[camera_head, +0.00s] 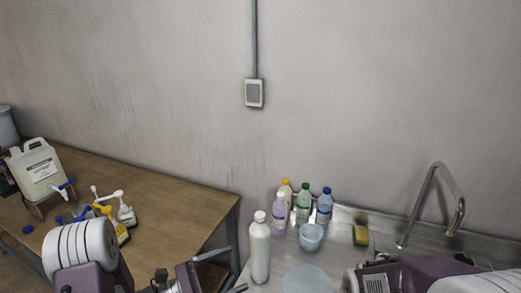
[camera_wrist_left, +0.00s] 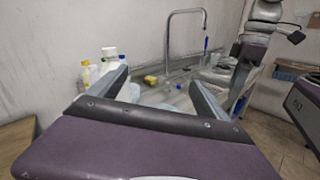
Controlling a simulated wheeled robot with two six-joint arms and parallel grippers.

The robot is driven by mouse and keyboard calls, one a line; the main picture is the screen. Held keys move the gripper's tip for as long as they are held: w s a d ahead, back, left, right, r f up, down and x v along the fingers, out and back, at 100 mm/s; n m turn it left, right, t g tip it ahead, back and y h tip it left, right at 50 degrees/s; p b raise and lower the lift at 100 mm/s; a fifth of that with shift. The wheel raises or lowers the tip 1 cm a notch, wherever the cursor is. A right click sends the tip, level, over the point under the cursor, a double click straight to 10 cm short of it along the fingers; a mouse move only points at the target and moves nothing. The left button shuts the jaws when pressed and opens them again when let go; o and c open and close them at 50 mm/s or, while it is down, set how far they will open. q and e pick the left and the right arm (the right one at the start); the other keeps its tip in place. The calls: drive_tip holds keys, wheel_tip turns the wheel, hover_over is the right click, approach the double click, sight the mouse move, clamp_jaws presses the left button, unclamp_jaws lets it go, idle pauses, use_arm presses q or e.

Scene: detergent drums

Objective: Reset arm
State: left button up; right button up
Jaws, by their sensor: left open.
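My left gripper (camera_head: 228,270) is at the bottom of the head view, between the wooden table and the metal counter. Its two fingers are apart with nothing between them. In the left wrist view, the open left gripper (camera_wrist_left: 160,80) points toward the sink area, and its fingers frame part of the counter. My right arm (camera_head: 410,275) enters at the bottom right of the head view. Purple and grey parts of it seem to show at the right of the left wrist view, but its jaws cannot be made out.
A white bottle (camera_head: 260,248) stands on the metal counter (camera_head: 345,262), near my left gripper. Behind it are several bottles, a bowl (camera_head: 311,236), a sponge (camera_head: 361,234) and a tap (camera_head: 432,205). A drum (camera_head: 40,168) and pumps stand on the wooden table (camera_head: 165,190), whose right part is clear.

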use_arm(q)
drive_tip(key=s+d+f+m+g+y+b, duration=0.1)
drive_tip(key=s+d+m+g+y, duration=0.1)
drive_tip(key=s+d+m+g, duration=0.35)
drive_tip(key=s+d+f+m+g+y, duration=0.1)
drive_tip(key=s+d+m+g+y, duration=0.1)
drive_tip(key=s+m+g, duration=0.65)
drive_tip(key=s+a+f+m+t+y, duration=0.1)
drive_tip(key=s+a+f+t+y, duration=0.1)
drive_tip(key=s+a+f+y, duration=0.3)
drive_tip(key=w+a+f+m+t+y, duration=0.1)
drive_tip(key=w+a+m+t+y, duration=0.1)
drive_tip(key=a, duration=0.4)
drive_tip(key=w+a+f+m+t+y, duration=0.2)
drive_tip(key=w+a+m+t+y, duration=0.1)
drive_tip(key=w+a+y, duration=0.1)
drive_tip(key=shift+w+a+m+y+b, duration=0.25)
drive_tip(key=shift+a+y+b, duration=0.2)
drive_tip(key=shift+a, duration=0.8)
drive_tip(key=shift+s+d, duration=0.1)
drive_tip(key=shift+s, duration=0.1)
drive_tip(key=shift+w+f, duration=0.1)
